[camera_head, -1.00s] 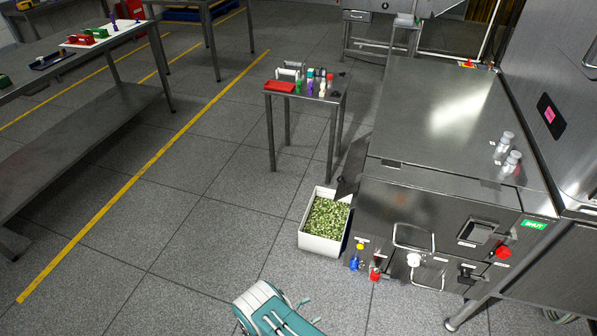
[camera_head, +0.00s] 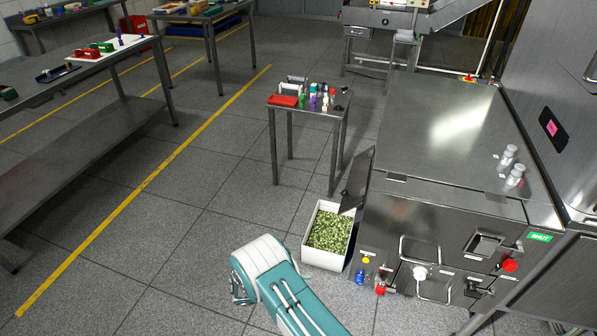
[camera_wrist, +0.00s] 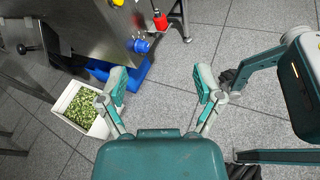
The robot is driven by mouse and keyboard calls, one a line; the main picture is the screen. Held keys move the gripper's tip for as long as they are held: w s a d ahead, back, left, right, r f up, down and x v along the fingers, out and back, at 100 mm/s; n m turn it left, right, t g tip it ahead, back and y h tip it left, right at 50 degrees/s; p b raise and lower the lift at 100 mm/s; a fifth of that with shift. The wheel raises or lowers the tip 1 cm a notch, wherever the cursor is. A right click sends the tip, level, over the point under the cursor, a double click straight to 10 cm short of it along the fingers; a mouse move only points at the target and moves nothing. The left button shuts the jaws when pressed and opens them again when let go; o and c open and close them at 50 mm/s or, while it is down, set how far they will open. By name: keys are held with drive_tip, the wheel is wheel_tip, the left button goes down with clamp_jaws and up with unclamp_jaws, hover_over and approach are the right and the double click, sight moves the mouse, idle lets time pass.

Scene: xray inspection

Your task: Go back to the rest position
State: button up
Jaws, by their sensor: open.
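My gripper (camera_wrist: 162,88) is open in the wrist view, its two teal fingers apart with nothing between them but grey floor and the edge of a blue object. In the head view my arm shows at the bottom centre, over bare floor; its fingertips are not visible there. A white bin (camera_head: 325,258) of green and pale pieces stands on the floor beside the steel machine (camera_head: 440,220); the bin also shows left of my gripper in the wrist view (camera_wrist: 62,104). My gripper is apart from both.
A small steel table (camera_head: 338,113) carries a red tray (camera_head: 283,101) and several small bottles. A long steel table (camera_head: 20,80) stands at the left. A blue knob (camera_wrist: 141,46) and a red one (camera_wrist: 160,20) project from the machine. The floor at centre left is clear.

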drive_tip(key=s+d+r+m+g+y, duration=0.15)
drive_tip(key=d+r+m+y, duration=0.3)
drive_tip(key=r, duration=1.05)
drive_tip(key=d+r+m+g+y, duration=0.3)
drive_tip(key=r+m, duration=0.2)
drive_tip(key=r, duration=0.9)
drive_tip(key=s+d+r+m+t+y, duration=0.2)
drive_tip(key=s+r+m+t+y, duration=0.1)
drive_tip(key=s+r, duration=0.5)
drive_tip(key=s+d+r+m+t+y, duration=0.3)
drive_tip(key=s+r, duration=0.6)
drive_tip(key=s, duration=0.3)
drive_tip(key=shift+d+m+t+y, duration=0.2)
drive_tip(key=shift+m+t+y, duration=0.6)
drive_tip(key=shift+m, duration=0.35)
drive_tip(key=shift+w+d, duration=0.1)
